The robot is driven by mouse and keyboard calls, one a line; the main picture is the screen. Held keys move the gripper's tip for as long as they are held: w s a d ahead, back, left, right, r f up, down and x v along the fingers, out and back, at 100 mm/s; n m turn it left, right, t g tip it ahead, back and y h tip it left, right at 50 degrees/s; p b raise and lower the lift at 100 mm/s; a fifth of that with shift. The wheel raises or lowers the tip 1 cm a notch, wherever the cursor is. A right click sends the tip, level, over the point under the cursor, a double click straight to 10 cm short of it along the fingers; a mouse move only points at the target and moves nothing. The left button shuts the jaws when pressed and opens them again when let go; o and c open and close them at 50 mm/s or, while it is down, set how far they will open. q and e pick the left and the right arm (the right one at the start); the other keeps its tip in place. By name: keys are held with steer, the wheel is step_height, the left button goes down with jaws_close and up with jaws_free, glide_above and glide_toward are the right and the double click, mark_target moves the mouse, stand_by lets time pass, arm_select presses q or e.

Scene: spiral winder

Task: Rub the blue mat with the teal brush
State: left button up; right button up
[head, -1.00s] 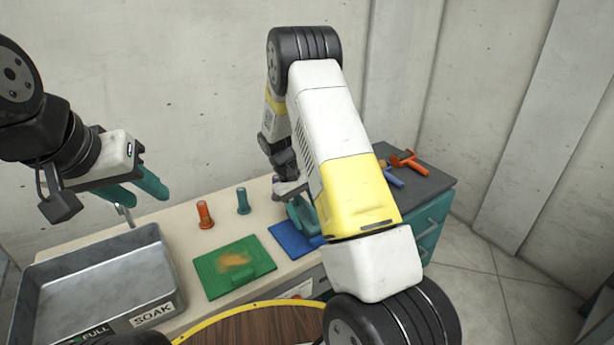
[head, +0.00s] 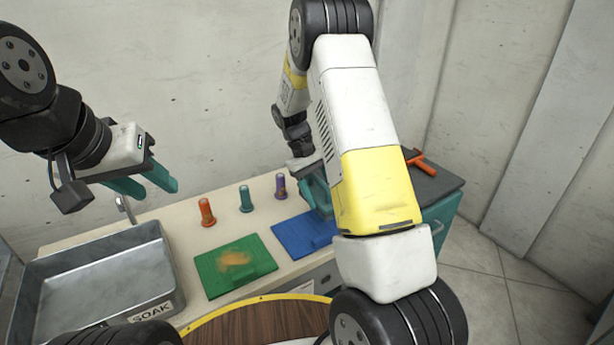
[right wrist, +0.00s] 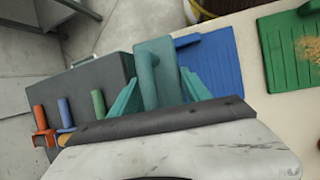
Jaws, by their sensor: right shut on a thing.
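The blue mat (head: 293,236) lies on the bench right of the green mat and also shows in the right wrist view (right wrist: 208,60). My right gripper (right wrist: 158,92) is shut on the upright handle of the teal brush (right wrist: 150,78). The brush's flat teal head overlaps the blue mat's outer edge in that view; I cannot tell whether it touches the mat. In the head view my right gripper (head: 318,190) is at the mat's right side, partly hidden by my arm. My left gripper (head: 150,182) is open and empty above the grey tray's far side.
The green mat (head: 213,276) carries an orange-brown stain. A grey tray marked SOAK (head: 160,262) is at left.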

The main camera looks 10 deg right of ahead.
steer(key=shift+r, duration=1)
